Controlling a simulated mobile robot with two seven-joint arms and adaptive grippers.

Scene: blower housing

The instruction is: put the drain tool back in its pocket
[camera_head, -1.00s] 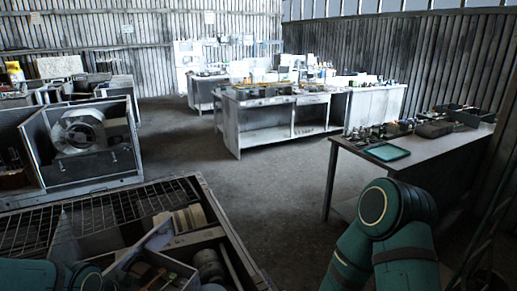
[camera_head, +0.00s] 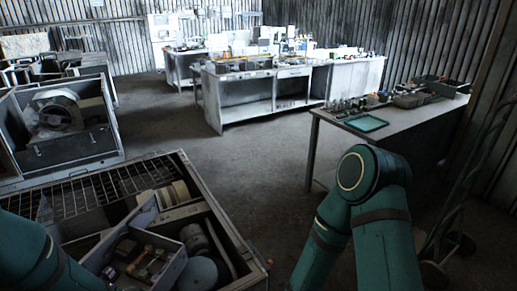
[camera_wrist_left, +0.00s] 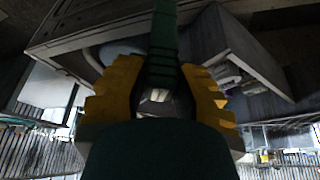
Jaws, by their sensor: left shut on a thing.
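In the left wrist view, the yellow jaws of my left gripper (camera_wrist_left: 158,92) are closed on a dark green, ribbed, handle-like piece (camera_wrist_left: 165,45), which I take to be the drain tool. It runs upward from between the jaws, and a small pale metallic part shows between them. In the head view my left arm comes in at the lower left; its gripper and the tool are not visible there. The pocket cannot be made out in either view. My right arm shows in the head view, but its gripper is out of frame.
An open crate (camera_head: 232,222) with a wire grid and inner boxes stands close in front. A housing with a round fan (camera_head: 58,112) is at the left. A bench with a green tray (camera_head: 366,123) is at the right. The floor between is clear.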

